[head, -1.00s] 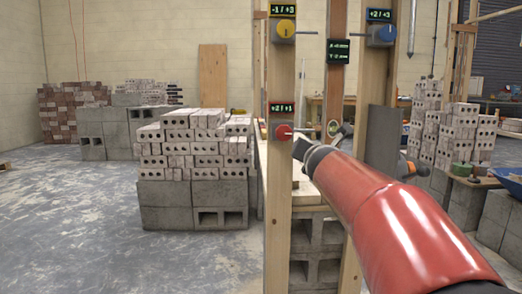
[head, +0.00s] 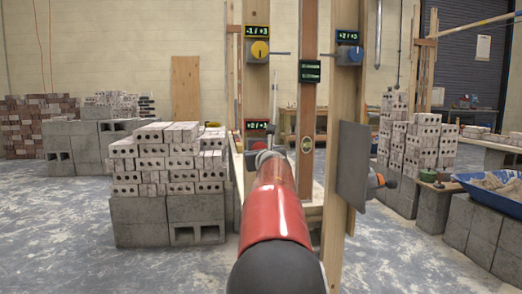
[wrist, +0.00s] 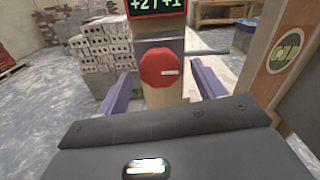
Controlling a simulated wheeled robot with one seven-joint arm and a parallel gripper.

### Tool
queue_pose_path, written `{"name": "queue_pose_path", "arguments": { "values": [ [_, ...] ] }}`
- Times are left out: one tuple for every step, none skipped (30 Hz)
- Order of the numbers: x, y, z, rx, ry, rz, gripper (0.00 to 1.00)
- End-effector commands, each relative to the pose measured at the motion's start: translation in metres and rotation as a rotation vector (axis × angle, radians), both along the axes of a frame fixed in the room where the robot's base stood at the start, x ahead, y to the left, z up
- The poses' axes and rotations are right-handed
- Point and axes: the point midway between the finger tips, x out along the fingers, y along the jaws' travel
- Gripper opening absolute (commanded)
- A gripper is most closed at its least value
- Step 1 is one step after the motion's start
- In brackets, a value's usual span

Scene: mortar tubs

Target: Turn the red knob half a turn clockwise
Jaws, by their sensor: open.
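The red knob (wrist: 160,69) sits on a wooden post under a small display (wrist: 157,8) with green digits reading +2 / +1. A pale line on the knob points right in the wrist view. In the head view only the top of the red knob (head: 258,145) shows above my arm. My gripper (wrist: 163,85) is open, with one purple-grey finger on each side of the knob in the wrist view. I cannot tell whether the fingertips reach its sides. In the head view my red arm mostly hides the gripper.
A yellow knob (head: 260,50) is above the red one on the same post. A blue knob (head: 349,54) is on the right post. A grey panel (head: 352,165) stands at the right post, brick stacks (head: 165,160) at left, a blue tub (head: 498,188) at far right.

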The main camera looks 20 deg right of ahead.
Motion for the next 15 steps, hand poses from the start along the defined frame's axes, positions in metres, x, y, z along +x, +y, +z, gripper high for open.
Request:
{"name": "queue_pose_path", "arguments": {
  "values": [
    [0.0013,-0.0008,0.0000,0.000,0.001,-0.001,0.69],
    [0.0016,-0.0009,-0.0003,0.000,0.001,-0.001,0.69],
    [0.0019,-0.0009,-0.0005,0.001,0.001,-0.001,0.69],
    [0.0019,-0.0010,-0.0006,0.001,0.001,0.000,0.69],
    [0.0018,-0.0008,-0.0007,0.001,0.000,0.000,0.69],
    [0.0017,-0.0008,-0.0007,0.001,0.000,0.000,0.69],
    [0.0017,-0.0008,-0.0007,0.001,0.000,0.000,0.69],
    [0.0017,-0.0008,-0.0007,0.001,0.000,0.000,0.69],
    [0.0017,-0.0008,-0.0007,0.002,-0.001,0.000,0.65],
    [0.0017,-0.0008,-0.0007,0.002,-0.001,0.000,0.61],
    [0.0016,-0.0008,-0.0007,0.002,-0.001,0.000,0.57],
    [0.0016,-0.0006,-0.0006,0.002,-0.001,0.000,0.52],
    [0.0016,-0.0007,-0.0006,0.002,-0.001,-0.001,0.48],
    [0.0016,-0.0006,-0.0006,0.002,-0.001,-0.001,0.44],
    [0.0015,-0.0007,-0.0006,0.002,-0.001,-0.001,0.38]
  ]
}}
